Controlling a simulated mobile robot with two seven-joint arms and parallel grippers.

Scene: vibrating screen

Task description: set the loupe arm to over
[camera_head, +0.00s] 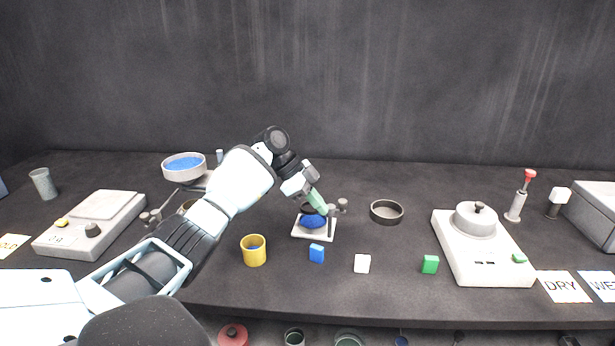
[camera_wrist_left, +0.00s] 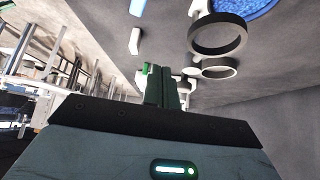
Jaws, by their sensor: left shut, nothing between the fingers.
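A small stand with a pale base (camera_head: 301,233) stands near the middle of the table, with a blue round part (camera_head: 313,222) on it and a grey knobbed piece (camera_head: 341,205) at its right. It looks like the loupe stand, but my gripper covers its upper part, so I cannot tell how the loupe arm is set. My left gripper (camera_head: 322,208) reaches down over this stand, fingers shut and empty. I cannot tell whether it touches. In the left wrist view the shut fingers (camera_wrist_left: 163,86) point toward the grey tabletop. My right gripper is not in view.
A dark ring dish (camera_head: 386,219) is right of the stand. A blue-topped pan (camera_head: 184,176) stands behind my arm.

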